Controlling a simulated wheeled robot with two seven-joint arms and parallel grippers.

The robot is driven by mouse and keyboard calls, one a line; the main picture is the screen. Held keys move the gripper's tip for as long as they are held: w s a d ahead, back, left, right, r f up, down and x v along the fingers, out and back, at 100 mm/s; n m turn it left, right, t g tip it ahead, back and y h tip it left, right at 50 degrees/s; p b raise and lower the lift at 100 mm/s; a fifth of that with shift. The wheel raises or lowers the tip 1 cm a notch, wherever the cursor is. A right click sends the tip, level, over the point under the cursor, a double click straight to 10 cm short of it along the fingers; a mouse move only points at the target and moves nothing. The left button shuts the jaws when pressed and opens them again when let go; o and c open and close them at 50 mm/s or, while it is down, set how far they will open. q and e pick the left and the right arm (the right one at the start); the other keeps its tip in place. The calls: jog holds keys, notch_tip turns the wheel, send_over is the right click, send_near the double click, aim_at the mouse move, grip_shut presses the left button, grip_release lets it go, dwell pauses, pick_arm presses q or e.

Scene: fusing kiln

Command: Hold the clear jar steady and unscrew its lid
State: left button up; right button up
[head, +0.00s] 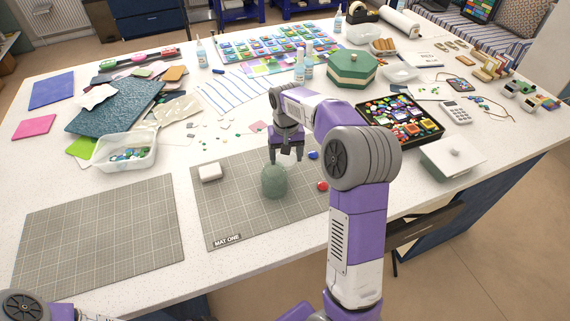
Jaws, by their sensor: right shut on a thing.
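A greenish, see-through jar (274,182) with a rounded upper part stands upright on the grey cutting mat marked MAT ONE (235,215). My right gripper (285,157) reaches down from above and behind it, with its fingers at the jar's top. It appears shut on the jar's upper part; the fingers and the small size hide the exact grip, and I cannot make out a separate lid. My left gripper is out of view; only a piece of my left arm shows at the lower left corner.
A white block (210,171), a red round piece (322,186) and a blue one (313,155) lie near the jar. A bare second mat (100,235) lies to the left. A tub of glass bits (125,150) and a dark tray (400,118) stand farther back.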

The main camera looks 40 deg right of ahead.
aim_at(286, 158)
notch_tip(286, 158, down, 3)
jog(key=shift+f+b, duration=0.2)
jog(key=shift+b, duration=0.15)
jog(key=shift+r, duration=0.1)
jog(key=o, duration=0.7)
jog(key=shift+f, duration=0.2)
jog(key=o, duration=0.5)
